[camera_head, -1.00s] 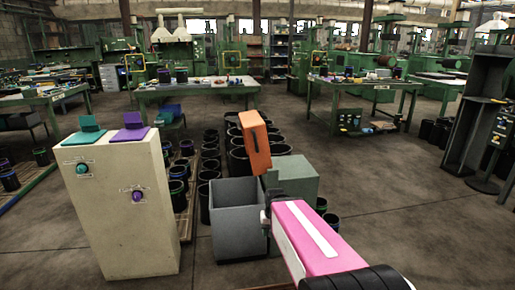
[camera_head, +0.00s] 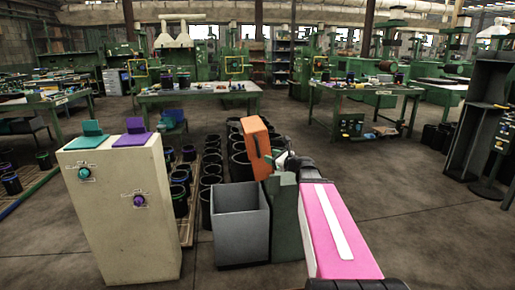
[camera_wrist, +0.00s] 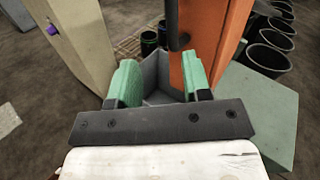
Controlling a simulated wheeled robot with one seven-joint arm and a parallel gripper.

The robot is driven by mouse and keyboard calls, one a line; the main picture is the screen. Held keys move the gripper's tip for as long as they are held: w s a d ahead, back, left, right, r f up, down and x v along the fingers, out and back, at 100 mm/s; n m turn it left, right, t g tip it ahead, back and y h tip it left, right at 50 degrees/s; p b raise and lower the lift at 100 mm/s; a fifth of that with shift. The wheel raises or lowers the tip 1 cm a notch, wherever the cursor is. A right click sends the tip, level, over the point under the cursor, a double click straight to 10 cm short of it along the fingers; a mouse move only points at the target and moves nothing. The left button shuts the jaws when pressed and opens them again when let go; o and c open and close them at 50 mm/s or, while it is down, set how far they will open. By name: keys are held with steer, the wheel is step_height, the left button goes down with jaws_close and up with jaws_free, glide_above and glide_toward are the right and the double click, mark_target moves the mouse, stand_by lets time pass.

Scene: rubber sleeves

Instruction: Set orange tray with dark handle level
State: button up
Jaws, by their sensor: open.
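The orange tray (camera_head: 257,146) stands steeply tilted above the green box, behind the grey bin in the head view. In the wrist view its orange face (camera_wrist: 208,40) fills the upper right, and its dark handle (camera_wrist: 172,22) is a bar rising from between the fingers' directions. My gripper (camera_wrist: 160,80) is open, with green fingers spread either side of the handle's lower end; I cannot tell whether they touch it. In the head view my gripper (camera_head: 291,164) is just right of the tray, its fingers hard to make out.
A beige cabinet (camera_head: 118,215) with a teal and a purple knob and matching lids stands at left. Several black buckets (camera_head: 211,180) stand behind.

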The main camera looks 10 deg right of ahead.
mark_target(258, 146)
steer(key=shift+m+t, duration=0.5)
steer(key=shift+m, duration=0.1)
steer(key=x, duration=0.3)
steer(key=r+x, duration=0.1)
steer(key=x, duration=0.6)
steer(key=shift+w+d+r, duration=0.15)
steer(key=shift+w+d, duration=0.05)
steer(key=shift+w, duration=0.35)
jaws_close()
